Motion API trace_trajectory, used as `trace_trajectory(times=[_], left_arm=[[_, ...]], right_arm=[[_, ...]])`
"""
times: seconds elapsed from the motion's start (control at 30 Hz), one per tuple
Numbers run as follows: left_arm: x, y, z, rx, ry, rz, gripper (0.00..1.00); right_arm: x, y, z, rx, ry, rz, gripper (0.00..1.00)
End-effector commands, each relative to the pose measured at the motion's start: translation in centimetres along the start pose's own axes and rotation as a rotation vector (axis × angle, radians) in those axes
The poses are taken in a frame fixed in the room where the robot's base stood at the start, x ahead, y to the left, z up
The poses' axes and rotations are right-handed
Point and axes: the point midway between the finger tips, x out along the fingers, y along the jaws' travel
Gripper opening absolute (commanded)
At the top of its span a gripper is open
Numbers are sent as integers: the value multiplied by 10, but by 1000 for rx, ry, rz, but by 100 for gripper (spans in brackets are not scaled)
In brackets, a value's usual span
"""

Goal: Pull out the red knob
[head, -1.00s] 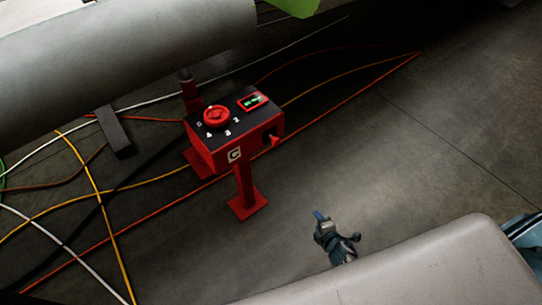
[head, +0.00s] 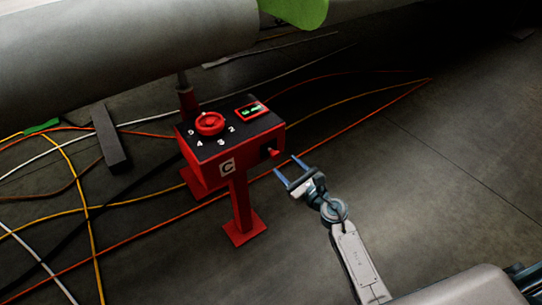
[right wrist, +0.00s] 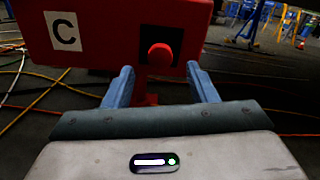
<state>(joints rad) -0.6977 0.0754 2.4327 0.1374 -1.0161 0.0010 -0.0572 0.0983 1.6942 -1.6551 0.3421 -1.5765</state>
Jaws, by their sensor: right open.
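The red knob (right wrist: 160,56) sticks out from a dark square plate on the front face of the red control box (right wrist: 100,58) marked C. In the head view the knob (head: 271,152) is at the right end of the box's front face (head: 205,172). My right gripper (head: 285,165) is open, just in front of the knob and apart from it. In the right wrist view its two blue fingers (right wrist: 162,78) point at the box, one to each side of the knob and slightly below it. My left gripper is not in view.
The box top carries a round red dial (head: 209,124) with numbers and a small green display (head: 250,112). The box stands on a red post (head: 241,205). Several cables cross the floor. A large grey cylinder (head: 120,50) lies behind.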

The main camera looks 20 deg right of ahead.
Motion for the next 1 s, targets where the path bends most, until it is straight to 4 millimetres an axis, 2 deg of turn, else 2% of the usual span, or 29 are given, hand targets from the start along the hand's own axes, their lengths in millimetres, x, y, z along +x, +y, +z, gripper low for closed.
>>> trace_trajectory(times=[0.1,0.33,0.5,0.77,1.0], left_arm=[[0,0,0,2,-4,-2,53],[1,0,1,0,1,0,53],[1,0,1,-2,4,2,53],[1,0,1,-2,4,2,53],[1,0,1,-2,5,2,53]], right_arm=[[25,0,1,3,-2,0,52],[58,0,0,3,-1,0,52],[68,0,0,3,0,1,52],[68,0,-1,3,1,0,52],[68,0,-1,3,1,0,5]])
